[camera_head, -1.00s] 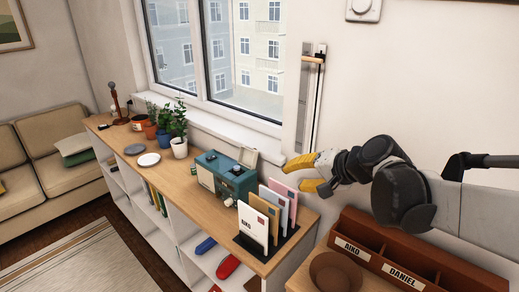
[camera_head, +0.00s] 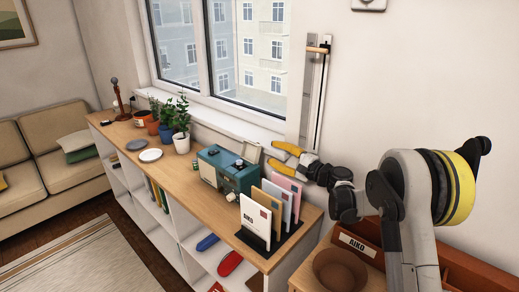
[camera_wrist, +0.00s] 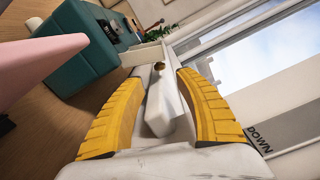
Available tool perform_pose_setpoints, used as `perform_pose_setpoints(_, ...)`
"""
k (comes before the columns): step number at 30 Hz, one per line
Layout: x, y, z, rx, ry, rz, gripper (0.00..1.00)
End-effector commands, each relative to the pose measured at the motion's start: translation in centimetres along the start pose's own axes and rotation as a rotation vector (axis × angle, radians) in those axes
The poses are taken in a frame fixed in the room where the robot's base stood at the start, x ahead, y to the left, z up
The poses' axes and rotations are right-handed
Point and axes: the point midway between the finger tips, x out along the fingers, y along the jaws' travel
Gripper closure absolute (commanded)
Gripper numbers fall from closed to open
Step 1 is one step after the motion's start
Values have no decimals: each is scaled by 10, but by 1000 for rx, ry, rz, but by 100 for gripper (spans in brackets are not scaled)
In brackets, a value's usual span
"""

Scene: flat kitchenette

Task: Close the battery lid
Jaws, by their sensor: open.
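The teal radio (camera_head: 237,181) stands on the long wooden shelf top below the window. A pale flap, apparently its battery lid (camera_head: 251,152), stands raised at the radio's back top edge. My gripper (camera_head: 270,153) has yellow fingers, spread apart and empty, just right of the raised lid and level with it. In the wrist view the radio (camera_wrist: 85,50) fills the upper left, beyond the left finger. A pale plate (camera_wrist: 143,54) shows past the fingertips of my gripper (camera_wrist: 160,72); I cannot tell whether it is the lid. No contact is clear.
A letter rack (camera_head: 262,243) with several envelopes stands in front of the radio, close below my gripper. Potted plants (camera_head: 180,135) stand further left. The wall and a vertical rail (camera_head: 312,95) are close behind. A wooden sorter (camera_head: 370,245) and a brown bowl (camera_head: 338,272) are at right.

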Motion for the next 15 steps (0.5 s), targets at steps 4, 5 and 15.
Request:
perform_pose_setpoints(4, 32, 3, -1, -1, -1, 1, 59)
perform_pose_setpoints(5, 37, 3, -1, -1, -1, 1, 59)
perform_pose_setpoints(15, 73, 1, 0, -2, 0, 1, 59)
